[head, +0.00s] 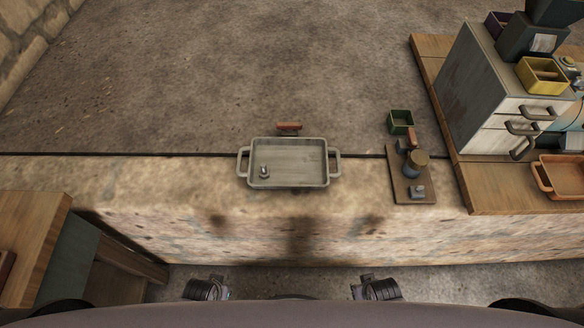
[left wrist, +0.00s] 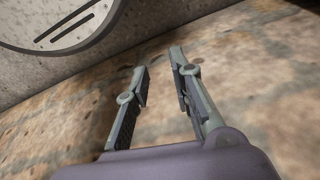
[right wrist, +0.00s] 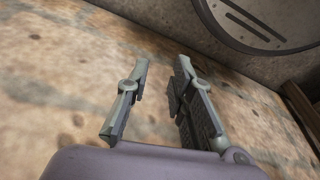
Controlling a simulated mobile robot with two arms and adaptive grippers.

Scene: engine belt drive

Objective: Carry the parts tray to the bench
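The parts tray (head: 300,165) is a grey-green, shallow rectangular tray with a loop handle at each short side. It lies flat on a mottled stone surface in the middle of the head view, with a small metal part (head: 264,172) in its left front corner. My left gripper (left wrist: 158,62) and right gripper (right wrist: 161,60) each show two spread fingers with nothing between them. In the head view, dark parts of my left arm (head: 207,289) and right arm (head: 377,288) show at the bottom edge, well short of the tray. Which wooden surface is the bench is unclear.
An orange-handled item (head: 289,127) lies just behind the tray. To its right are a board (head: 402,190) with small parts and a green bin (head: 401,121). A wooden worktop (head: 485,200) with a drawer cabinet (head: 465,95) stands right; another wooden top (head: 28,225) is at left.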

